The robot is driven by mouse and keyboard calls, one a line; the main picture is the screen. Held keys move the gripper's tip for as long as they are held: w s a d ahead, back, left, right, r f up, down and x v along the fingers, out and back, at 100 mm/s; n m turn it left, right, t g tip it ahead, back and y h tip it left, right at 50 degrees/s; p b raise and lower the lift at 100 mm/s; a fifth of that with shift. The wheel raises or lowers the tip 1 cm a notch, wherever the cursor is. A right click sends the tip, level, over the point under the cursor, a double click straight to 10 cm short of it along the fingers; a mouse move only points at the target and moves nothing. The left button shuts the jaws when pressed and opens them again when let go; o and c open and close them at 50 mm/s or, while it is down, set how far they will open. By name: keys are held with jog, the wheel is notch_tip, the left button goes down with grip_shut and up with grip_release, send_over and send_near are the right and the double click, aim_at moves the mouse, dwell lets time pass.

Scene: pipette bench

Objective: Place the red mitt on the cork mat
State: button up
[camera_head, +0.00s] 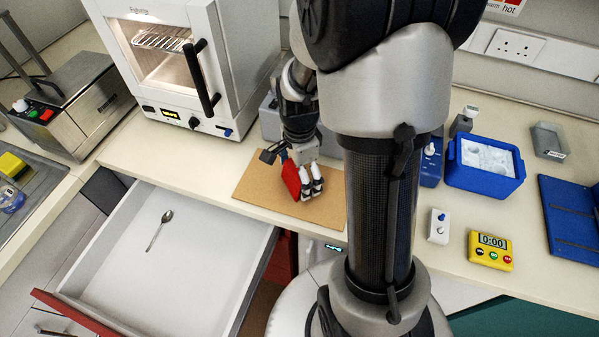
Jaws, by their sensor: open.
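The red mitt (291,180) is at the middle of the mat, at the left side of my gripper (312,192). My gripper points down over the mat with its fingers open, close beside the mitt. The gripper hides part of the mitt, and I cannot tell whether they touch. My arm hides the right end of the mat.
An open drawer (200,215) with a spoon (160,230) juts out below the bench at left. A yellow timer (490,251), a blue ice box (485,180) and a blue panel (575,222) are at right.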

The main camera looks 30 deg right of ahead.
dwell(0.3)
notch_tip(320, 180, up, 12)
jog(key=p, duration=0.5)
jog(key=s+a+r+n+t, duration=0.4)
jog(key=s+a+r+n, duration=0.7)
jog(key=n, duration=0.8)
jog(key=shift+s+a+r+t, duration=0.3)
jog(key=shift+s+r, duration=0.45)
jog(key=shift+s, duration=0.45)
